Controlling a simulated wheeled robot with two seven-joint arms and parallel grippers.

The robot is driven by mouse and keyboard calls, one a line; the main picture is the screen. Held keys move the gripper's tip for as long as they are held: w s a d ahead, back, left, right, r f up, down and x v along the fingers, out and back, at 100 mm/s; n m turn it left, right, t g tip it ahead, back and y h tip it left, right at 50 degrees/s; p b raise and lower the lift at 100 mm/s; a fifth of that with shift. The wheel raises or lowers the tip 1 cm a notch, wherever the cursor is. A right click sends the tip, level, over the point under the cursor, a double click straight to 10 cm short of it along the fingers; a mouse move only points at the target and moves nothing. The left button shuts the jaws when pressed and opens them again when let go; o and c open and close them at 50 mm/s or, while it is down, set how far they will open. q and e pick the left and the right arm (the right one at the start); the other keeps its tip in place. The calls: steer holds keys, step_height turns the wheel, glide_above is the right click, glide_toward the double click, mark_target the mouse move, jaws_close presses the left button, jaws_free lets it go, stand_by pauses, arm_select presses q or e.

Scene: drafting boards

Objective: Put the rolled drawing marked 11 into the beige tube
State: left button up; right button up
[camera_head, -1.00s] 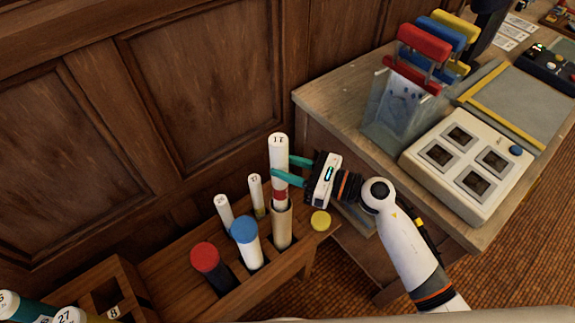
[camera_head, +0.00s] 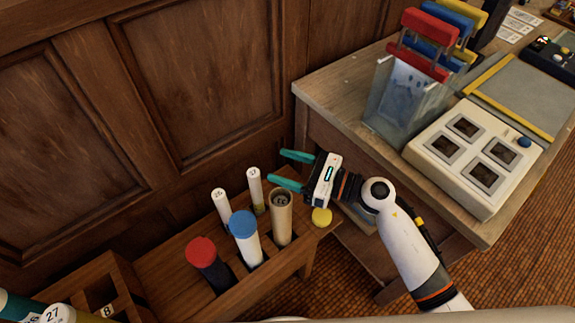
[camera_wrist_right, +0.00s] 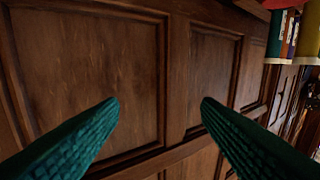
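The beige tube (camera_head: 281,222) stands upright in the wooden rack, its mouth open. A round end (camera_head: 280,199) shows inside the mouth, at about rim level; its mark is too small to read. The roll marked 11 no longer stands above the tube. My right gripper (camera_head: 284,171) is open and empty, just above and behind the tube's mouth. In the right wrist view its two green fingers (camera_wrist_right: 160,112) are wide apart with only wall panels between them. My left gripper is not in view.
The wooden rack (camera_head: 190,295) also holds a blue-capped white tube (camera_head: 246,245), a red-capped dark tube (camera_head: 208,264) and two thin white rolls (camera_head: 222,207). A yellow cap (camera_head: 321,217) lies at the rack's right end. A table (camera_head: 345,105) stands right, a panelled wall behind.

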steer(key=b+v, duration=0.1)
steer(key=v, duration=0.6)
steer(key=shift+d+b, duration=0.25)
steer(key=shift+b, duration=0.05)
steer(key=shift+s, duration=0.1)
stand_by(0.6)
